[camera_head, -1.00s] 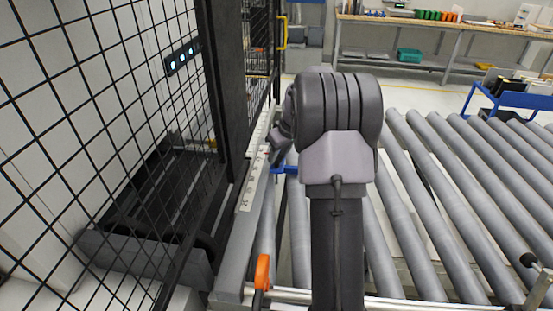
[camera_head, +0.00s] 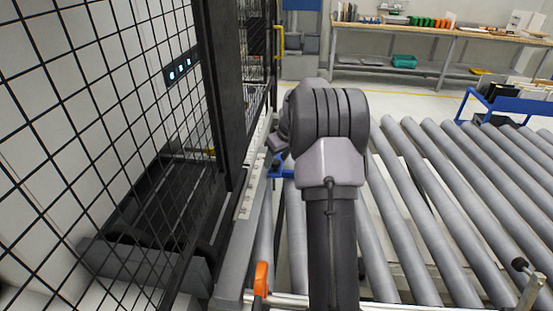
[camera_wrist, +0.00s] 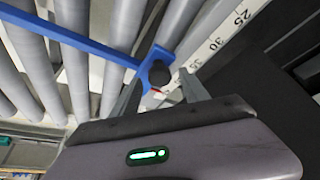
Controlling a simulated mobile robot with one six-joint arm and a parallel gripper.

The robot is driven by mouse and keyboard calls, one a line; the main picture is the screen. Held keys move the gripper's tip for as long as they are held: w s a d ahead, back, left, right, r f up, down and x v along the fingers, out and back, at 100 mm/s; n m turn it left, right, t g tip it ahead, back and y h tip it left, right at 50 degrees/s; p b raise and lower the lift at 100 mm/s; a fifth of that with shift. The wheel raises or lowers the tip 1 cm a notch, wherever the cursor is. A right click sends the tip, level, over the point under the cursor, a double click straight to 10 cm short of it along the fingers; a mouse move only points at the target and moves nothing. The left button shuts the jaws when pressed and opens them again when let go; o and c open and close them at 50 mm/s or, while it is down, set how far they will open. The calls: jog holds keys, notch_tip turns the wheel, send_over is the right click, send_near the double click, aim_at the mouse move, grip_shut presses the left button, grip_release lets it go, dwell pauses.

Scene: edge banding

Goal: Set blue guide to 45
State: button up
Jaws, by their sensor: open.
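The blue guide (camera_head: 284,171) sits at the left edge of the roller conveyor, beside the white scale strip (camera_head: 246,200). In the wrist view its long blue bar (camera_wrist: 75,39) reaches across the rollers to a black knob (camera_wrist: 160,73) on the scale side. My gripper (camera_wrist: 160,80) is open, with one finger on each side of the knob; I cannot tell whether either touches it. A small red mark shows by the knob, but the reading there is hidden. My arm hides the gripper in the head view.
A black mesh fence and dark post (camera_head: 222,90) stand close along the left of the scale. Grey rollers (camera_head: 420,195) fill the right. An orange handle (camera_head: 261,279) stands at the near edge. A workbench (camera_head: 440,33) is at the back.

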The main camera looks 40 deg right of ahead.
jog(key=p+v, duration=0.3)
jog(key=v, duration=1.4)
jog(key=shift+p, duration=0.4)
jog(key=shift+w, duration=0.1)
